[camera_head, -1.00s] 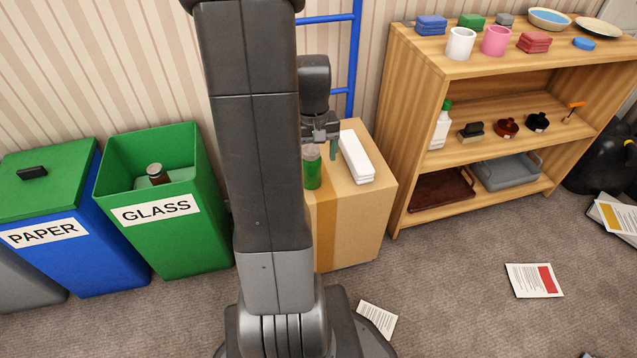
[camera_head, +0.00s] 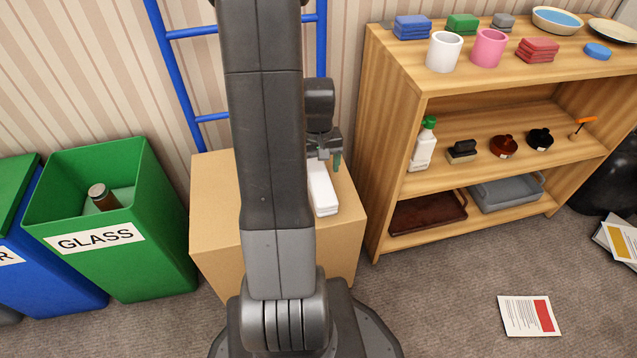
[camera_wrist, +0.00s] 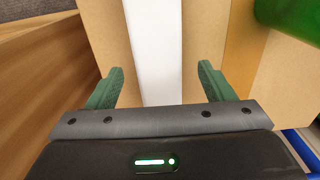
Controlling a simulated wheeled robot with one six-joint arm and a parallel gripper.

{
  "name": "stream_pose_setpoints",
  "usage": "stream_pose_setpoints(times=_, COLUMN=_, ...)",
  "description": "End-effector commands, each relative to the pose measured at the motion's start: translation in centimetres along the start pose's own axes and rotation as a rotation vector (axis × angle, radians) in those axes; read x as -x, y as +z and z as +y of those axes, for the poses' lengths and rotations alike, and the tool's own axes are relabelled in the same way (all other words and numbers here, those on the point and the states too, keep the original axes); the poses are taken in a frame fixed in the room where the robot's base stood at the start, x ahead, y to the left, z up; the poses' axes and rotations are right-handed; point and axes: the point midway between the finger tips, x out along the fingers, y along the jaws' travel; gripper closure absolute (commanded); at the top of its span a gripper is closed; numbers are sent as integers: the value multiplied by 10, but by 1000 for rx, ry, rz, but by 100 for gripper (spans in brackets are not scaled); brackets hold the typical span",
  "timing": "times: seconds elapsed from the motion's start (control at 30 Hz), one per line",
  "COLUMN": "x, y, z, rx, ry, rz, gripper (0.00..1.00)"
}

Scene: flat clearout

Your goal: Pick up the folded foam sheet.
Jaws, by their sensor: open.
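The folded foam sheet (camera_head: 322,190) is a long white block lying flat on the cardboard box (camera_head: 212,200). In the wrist view the white foam (camera_wrist: 155,40) runs between the two green fingers, with a gap on each side. My gripper (camera_head: 330,160) is open over the far part of the sheet and holds nothing. In the wrist view my gripper (camera_wrist: 160,72) straddles the sheet's width. My arm hides part of the box top in the head view. How far the fingertips are above the box is hard to tell.
A green object (camera_wrist: 290,15) stands right of the foam in the wrist view. The green glass bin (camera_head: 150,200) is on the left, and a blue ladder (camera_head: 172,80) leans behind.

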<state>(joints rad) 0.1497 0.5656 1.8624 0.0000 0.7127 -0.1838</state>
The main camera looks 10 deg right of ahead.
Motion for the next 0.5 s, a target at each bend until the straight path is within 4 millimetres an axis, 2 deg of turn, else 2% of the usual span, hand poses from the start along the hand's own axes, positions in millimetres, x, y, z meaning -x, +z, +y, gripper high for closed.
stream_pose_setpoints(times=0.03, x=-13, y=2, z=1, rx=-1, ry=-1, rz=-4, gripper=25)
stream_pose_setpoints(times=0.2, x=-36, y=3, z=2, rx=0, ry=-1, rz=-4, gripper=25)
stream_pose_setpoints(times=0.47, x=-37, y=2, z=2, rx=0, ry=0, rz=0, gripper=25)
stream_pose_setpoints(times=0.5, x=-37, y=2, z=2, rx=0, ry=0, rz=0, gripper=32)
